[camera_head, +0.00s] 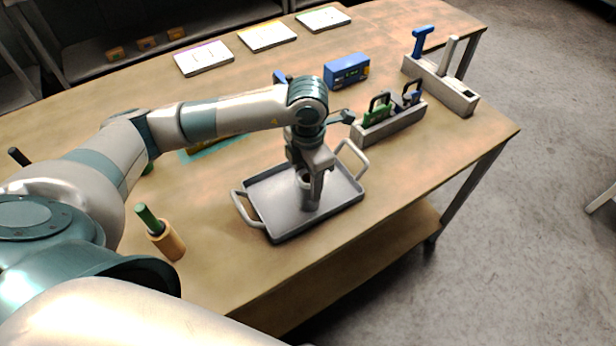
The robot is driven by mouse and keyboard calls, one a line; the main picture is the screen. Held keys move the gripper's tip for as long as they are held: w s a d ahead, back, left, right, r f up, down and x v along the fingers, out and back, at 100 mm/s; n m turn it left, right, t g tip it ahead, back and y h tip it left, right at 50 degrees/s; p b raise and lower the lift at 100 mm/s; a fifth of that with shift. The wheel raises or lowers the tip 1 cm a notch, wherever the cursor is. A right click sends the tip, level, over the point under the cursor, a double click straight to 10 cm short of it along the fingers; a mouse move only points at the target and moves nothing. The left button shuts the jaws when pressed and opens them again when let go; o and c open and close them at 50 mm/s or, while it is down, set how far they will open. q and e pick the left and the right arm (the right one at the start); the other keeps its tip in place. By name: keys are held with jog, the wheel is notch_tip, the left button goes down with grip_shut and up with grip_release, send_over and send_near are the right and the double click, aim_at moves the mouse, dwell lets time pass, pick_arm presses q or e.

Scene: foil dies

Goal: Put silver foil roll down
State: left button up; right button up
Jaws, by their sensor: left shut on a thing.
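My left gripper (312,180) points down over the grey metal tray (268,200), which has a raised handle at each end. It is shut on the silver foil roll (309,203), a small upright grey cylinder partly hidden by the fingers. The roll's lower end is at or just above the tray floor; I cannot tell whether it touches. No other item shows in the tray. My right gripper is not in view.
A wooden holder with a green-handled tool (165,238) stands left of the tray. A grey rack with green and blue tools (390,120), a blue box (346,70) and a grey holder with upright handles (440,85) stand behind and right. Flat cards lie at the back.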

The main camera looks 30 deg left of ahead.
pick_arm(q)
jog(key=shift+f, duration=0.1)
jog(key=o, duration=1.2)
jog(key=shift+r, duration=0.2)
notch_tip(320, 180, up, 12)
jog(key=b, duration=0.4)
